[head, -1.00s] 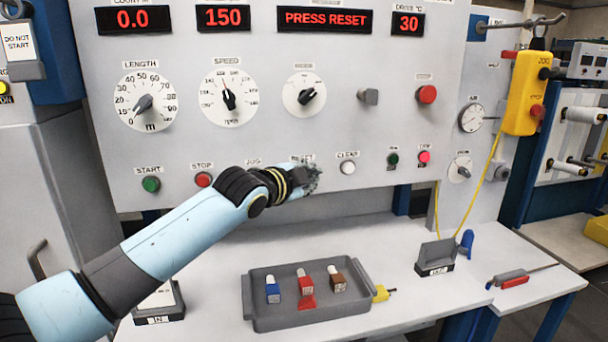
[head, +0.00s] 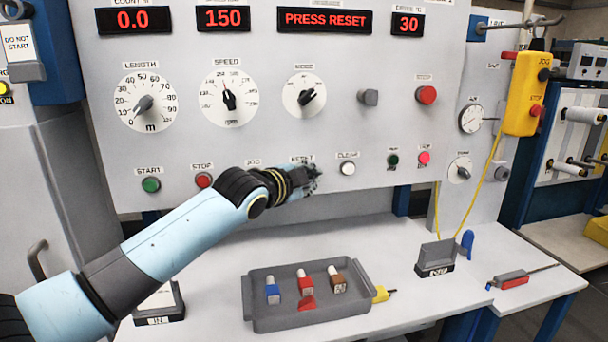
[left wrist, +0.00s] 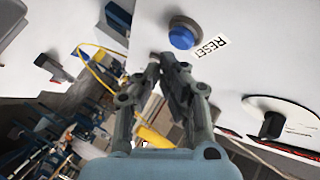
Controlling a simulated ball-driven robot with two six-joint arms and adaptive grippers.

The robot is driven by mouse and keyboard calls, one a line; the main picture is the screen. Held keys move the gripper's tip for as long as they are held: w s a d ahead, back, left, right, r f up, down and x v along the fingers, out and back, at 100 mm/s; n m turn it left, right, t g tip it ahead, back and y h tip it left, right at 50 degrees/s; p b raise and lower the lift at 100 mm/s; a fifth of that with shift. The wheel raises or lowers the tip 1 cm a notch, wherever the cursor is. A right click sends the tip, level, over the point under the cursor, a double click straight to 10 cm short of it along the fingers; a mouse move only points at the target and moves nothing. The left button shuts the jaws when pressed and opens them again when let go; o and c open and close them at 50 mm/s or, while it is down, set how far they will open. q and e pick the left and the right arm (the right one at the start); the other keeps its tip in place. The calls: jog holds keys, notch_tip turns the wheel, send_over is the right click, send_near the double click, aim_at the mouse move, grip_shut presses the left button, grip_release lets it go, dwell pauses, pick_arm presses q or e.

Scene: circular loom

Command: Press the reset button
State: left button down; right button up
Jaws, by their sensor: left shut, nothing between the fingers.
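The reset button (left wrist: 182,33) is a blue round button in a dark collar beside a RESET label (left wrist: 210,46), seen in the left wrist view. In the head view my left gripper and wrist hide the button, and only part of its label shows. My left gripper (head: 312,178) is shut and empty in front of the panel there. In the left wrist view its fingertips (left wrist: 166,60) are close below the blue button; whether they touch the panel I cannot tell. The display (head: 325,20) reads PRESS RESET. My right gripper is not in view.
On the panel, the red stop button (head: 203,180) is left of my gripper and the white clear button (head: 348,168) is just right. Below, a grey tray (head: 262,322) with several coloured pieces stands on the white bench. A yellow pendant (head: 522,95) hangs at right.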

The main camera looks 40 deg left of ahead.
pick_arm(q)
jog(key=shift+w, duration=0.1)
jog(key=shift+w+a, duration=0.2)
jog(key=shift+a, duration=0.15)
jog(key=shift+w+a, duration=0.3)
jog(key=shift+a, duration=0.05)
dwell(0.9)
jog(key=shift+s+d, duration=0.1)
jog(key=shift+s+d+p, duration=0.5)
jog(key=shift+d+p, duration=0.1)
jog(key=shift+p, duration=0.05)
